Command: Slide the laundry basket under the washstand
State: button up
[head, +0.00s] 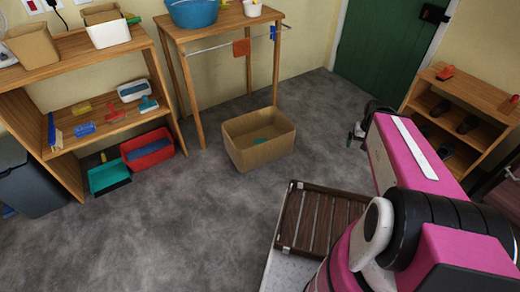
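The laundry basket appears to be the open tan box (258,152) on the floor in the middle of the head view. It stands upright with a small teal item (260,141) inside. The washstand (218,24) is the wooden table behind it, against the wall, with a blue basin (192,12) on top. The basket is at the washstand's front side, by its front right leg; I cannot tell whether its far edge is under the top. My gripper (362,128) is right of the basket, apart from it. Its fingers are dark, small and partly hidden by my arm.
A slatted wooden mat (318,222) lies in front. A shoe rack (470,92) and green door (385,45) are right. Floor left of the basket is clear.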

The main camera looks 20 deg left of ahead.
aim_at(239, 133)
jog(key=j+z, duration=0.15)
jog(key=j, duration=0.55)
jog(key=j+z, duration=0.1)
jog(key=j, duration=0.6)
jog(key=j+z, duration=0.15)
jog(key=j, duration=0.55)
jog(key=j+z, duration=0.1)
jog(key=j, duration=0.6)
jog(key=j+z, duration=0.15)
jog(key=j, duration=0.55)
jog(key=k+j+z, duration=0.1)
jog(key=j, duration=0.6)
jog(key=k, duration=0.05)
